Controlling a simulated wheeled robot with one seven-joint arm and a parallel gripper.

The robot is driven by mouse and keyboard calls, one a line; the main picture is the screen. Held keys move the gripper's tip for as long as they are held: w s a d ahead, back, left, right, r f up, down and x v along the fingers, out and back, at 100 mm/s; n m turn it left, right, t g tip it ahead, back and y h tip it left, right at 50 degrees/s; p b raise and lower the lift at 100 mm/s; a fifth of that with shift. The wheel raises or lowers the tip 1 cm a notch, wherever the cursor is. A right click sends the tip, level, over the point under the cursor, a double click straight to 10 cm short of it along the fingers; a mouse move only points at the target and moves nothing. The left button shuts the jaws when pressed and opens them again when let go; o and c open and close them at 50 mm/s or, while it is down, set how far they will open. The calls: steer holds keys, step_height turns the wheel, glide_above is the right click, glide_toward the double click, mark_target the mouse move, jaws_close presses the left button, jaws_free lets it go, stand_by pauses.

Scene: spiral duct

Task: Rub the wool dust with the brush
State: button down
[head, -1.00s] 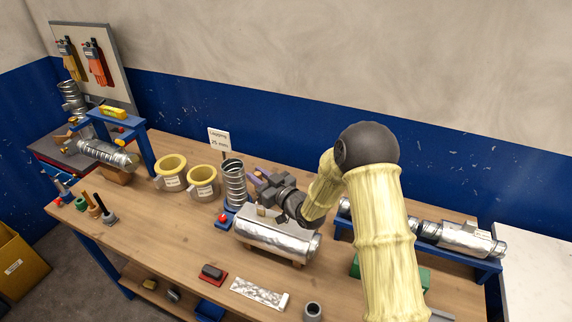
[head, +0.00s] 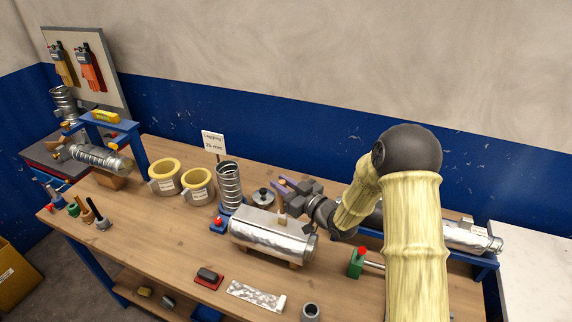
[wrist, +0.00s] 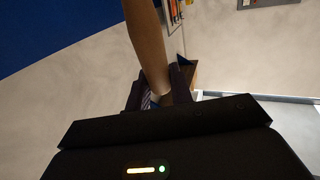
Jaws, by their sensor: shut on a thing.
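My gripper (head: 282,187) is shut on the brush, above and behind the silver-wrapped duct (head: 262,232) on the bench. In the wrist view, the brush's brown wooden handle (wrist: 147,42) runs up from between the dark fingers (wrist: 158,92). In the head view the brush is mostly hidden by the gripper; a small tan piece (head: 283,219) shows below it, in front of or against the duct's upper side, and I cannot tell whether it touches. I cannot make out any wool dust.
A bare spiral duct (head: 229,180) stands left of the wrapped duct, with two yellow rings (head: 197,186) beyond. A grey round lidded object (head: 263,197) sits behind. A red pad (head: 208,279) and crumpled foil strip (head: 256,296) lie in front.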

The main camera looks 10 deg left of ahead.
step_height(320, 180, up, 7)
steer(key=p, duration=0.3)
steer(key=shift+r, duration=0.2)
steer(key=shift+r+p, duration=0.3)
steer(key=shift+d, duration=0.1)
stand_by(0.4)
